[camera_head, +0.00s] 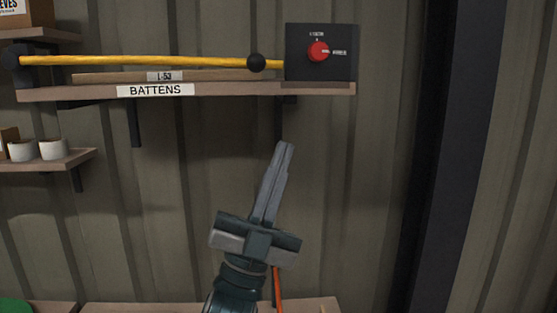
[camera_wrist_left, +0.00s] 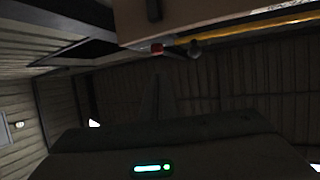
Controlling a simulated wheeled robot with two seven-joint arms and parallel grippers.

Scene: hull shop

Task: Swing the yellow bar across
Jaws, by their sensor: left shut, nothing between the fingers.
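The yellow bar (camera_head: 140,61) lies nearly level in front of the upper shelf in the head view, with a dark mount (camera_head: 14,57) at its left end. A black ball knob (camera_head: 256,62) sits near its right end, close to the dark box. In the left wrist view the bar (camera_wrist_left: 265,29) runs along the top right and its ball (camera_wrist_left: 194,48) shows at its end. My left gripper (camera_head: 285,148) is shut and empty, pointing up, below the shelf and apart from the bar; its fingers (camera_wrist_left: 157,85) show dimly in the wrist view. My right gripper is not in view.
A dark box (camera_head: 300,66) with a red rotary knob (camera_head: 318,51) stands at the shelf's right end. The shelf (camera_head: 240,90) bears a BATTENS label and has brackets beneath. A lower shelf (camera_head: 60,160) at left holds white cups (camera_head: 53,149). Corrugated wall stands behind.

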